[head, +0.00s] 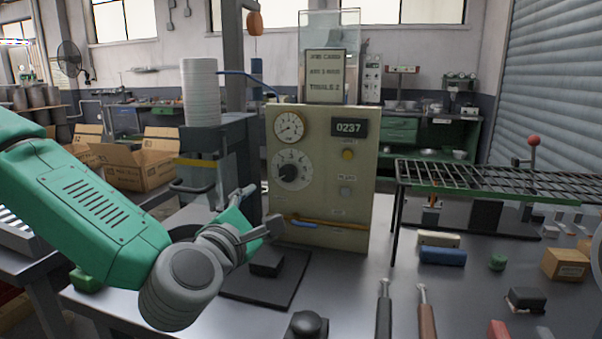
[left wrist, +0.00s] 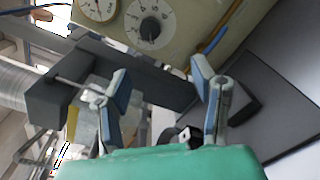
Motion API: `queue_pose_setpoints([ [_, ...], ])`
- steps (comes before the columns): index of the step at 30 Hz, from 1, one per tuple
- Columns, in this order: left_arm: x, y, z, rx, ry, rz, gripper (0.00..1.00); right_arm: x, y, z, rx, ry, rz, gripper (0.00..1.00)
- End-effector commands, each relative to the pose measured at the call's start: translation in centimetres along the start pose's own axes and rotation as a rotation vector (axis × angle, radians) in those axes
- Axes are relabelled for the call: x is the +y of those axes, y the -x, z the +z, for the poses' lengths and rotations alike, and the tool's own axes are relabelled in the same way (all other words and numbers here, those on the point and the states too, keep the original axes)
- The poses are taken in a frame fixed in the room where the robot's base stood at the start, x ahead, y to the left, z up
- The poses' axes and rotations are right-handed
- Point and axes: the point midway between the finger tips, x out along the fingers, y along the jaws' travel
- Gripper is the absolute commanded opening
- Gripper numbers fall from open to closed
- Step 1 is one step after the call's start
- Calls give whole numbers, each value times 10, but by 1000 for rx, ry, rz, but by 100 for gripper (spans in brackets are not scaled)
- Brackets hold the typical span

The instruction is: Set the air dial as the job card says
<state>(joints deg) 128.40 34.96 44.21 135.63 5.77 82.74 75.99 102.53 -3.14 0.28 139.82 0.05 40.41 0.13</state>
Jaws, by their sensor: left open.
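The air dial (head: 291,170) is a round pale scale with a dark knob on the front of a cream control panel (head: 349,217). Its knob also shows at the top of the left wrist view (left wrist: 150,30); its exact setting is too small to read surely. A job card (head: 325,77) stands above the panel; its lines seem to read "AIR 3" and "TRIALS 2". My left gripper (head: 258,212) is open and empty, below and left of the dial, apart from it. In the left wrist view its fingers (left wrist: 160,78) are spread. My right gripper is not seen.
A gauge (head: 289,126) and a counter showing 0237 (head: 349,128) sit above the dial. A press with a white cup stack (head: 200,92) stands left of the panel. A wire rack (head: 480,175) is at the right. Blocks and dark-handled tools lie on the table.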

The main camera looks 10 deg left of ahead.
Motion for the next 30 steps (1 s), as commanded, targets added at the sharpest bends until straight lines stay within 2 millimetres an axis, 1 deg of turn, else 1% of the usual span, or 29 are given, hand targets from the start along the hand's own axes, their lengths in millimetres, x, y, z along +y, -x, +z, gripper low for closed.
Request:
queue_pose_setpoints([
  [1,7,-1,3,-3,26,19,53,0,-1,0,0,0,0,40],
  [3,12,-2,4,-5,45,33,53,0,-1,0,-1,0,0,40],
  [5,13,-6,5,-5,51,35,53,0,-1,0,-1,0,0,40],
  [8,14,-18,5,-6,50,37,53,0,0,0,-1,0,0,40],
  [11,15,-38,4,-4,48,36,53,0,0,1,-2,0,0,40],
  [15,15,-71,3,-3,46,35,53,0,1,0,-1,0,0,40],
  [21,16,-109,4,-3,47,34,53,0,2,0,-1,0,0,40],
  [25,16,-126,4,-4,46,33,53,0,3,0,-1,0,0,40],
  [30,16,-137,4,-4,46,32,53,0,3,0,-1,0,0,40],
])
